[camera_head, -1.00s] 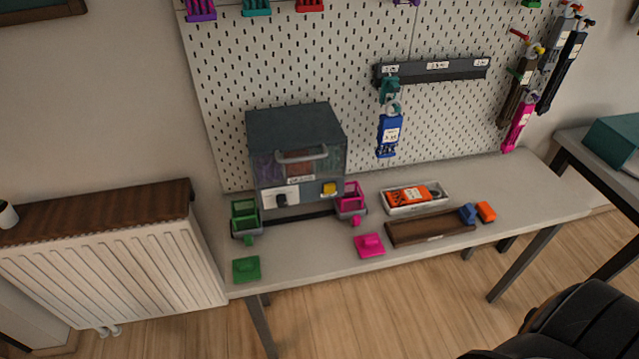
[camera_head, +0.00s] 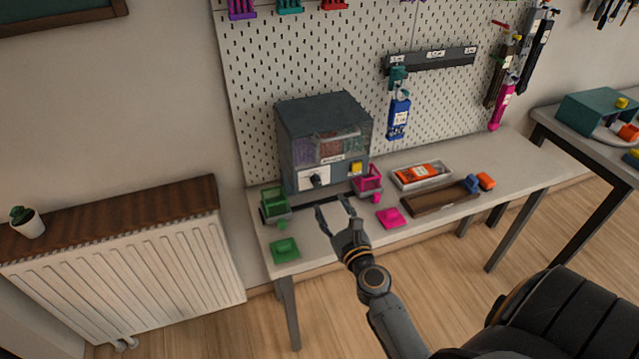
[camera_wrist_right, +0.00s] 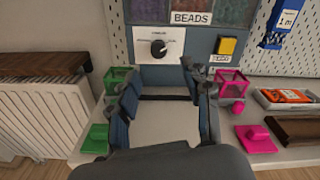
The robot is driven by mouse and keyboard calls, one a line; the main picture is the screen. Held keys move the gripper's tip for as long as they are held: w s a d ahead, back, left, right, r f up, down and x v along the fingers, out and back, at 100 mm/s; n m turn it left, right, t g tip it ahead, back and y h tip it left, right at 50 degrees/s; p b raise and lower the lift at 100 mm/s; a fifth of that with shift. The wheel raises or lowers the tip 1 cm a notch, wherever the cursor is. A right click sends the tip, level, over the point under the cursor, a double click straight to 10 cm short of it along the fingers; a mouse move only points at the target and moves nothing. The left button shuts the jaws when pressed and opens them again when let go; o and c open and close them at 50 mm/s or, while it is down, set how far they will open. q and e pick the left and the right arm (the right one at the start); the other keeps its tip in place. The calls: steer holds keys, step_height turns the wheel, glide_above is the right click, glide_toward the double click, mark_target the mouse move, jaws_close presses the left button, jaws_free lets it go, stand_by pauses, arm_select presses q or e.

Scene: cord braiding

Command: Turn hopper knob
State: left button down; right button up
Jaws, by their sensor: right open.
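The bead hopper (camera_head: 325,140) is a dark grey box standing on the bench against the pegboard. Its black knob (camera_head: 317,180) sits on a white plate at the lower left of the front, and the knob also shows in the right wrist view (camera_wrist_right: 158,47). A yellow button (camera_head: 356,168) is to the right of the knob. My right gripper (camera_head: 334,205) is open and empty, in front of and below the knob, apart from it. In the right wrist view its fingers (camera_wrist_right: 160,90) are spread below the knob plate. My left gripper is not in view.
A green bin (camera_head: 273,206) and a pink bin (camera_head: 368,180) flank the hopper's base. A green pad (camera_head: 285,250) and a pink pad (camera_head: 391,217) lie in front. A grey tray (camera_head: 447,181) and a brown tray (camera_head: 430,201) lie to the right.

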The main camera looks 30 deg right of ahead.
mark_target(317, 184)
steer(key=x, duration=0.8)
steer(key=shift+w+a, duration=0.1)
steer(key=shift+w, duration=0.3)
jaws_close()
